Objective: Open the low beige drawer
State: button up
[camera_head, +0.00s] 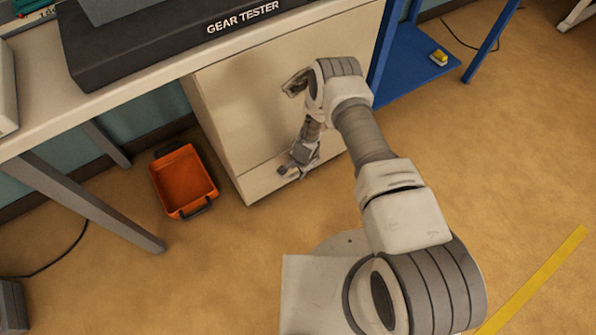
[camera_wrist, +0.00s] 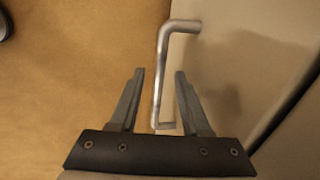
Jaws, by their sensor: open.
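The low beige drawer (camera_head: 262,182) is the bottom front of the beige cabinet under the workbench, and it looks shut. In the wrist view the drawer front (camera_wrist: 225,85) fills the right side, with a silver bar handle (camera_wrist: 161,75) on it. My gripper (camera_head: 288,170) is down at the drawer front in the head view. In the wrist view my gripper (camera_wrist: 158,72) is open, with one finger on each side of the handle. The bar lies between the fingers; I cannot tell whether either finger touches it. The handle is hidden behind my gripper in the head view.
An orange bin (camera_head: 183,182) stands on the floor left of the cabinet. The workbench (camera_head: 160,75) with a gear tester (camera_head: 165,35) is above. A blue shelf (camera_head: 412,62) with a small yellow item (camera_head: 438,57) is at the right. The floor before the drawer is mostly clear.

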grip_shut()
dwell(1.4)
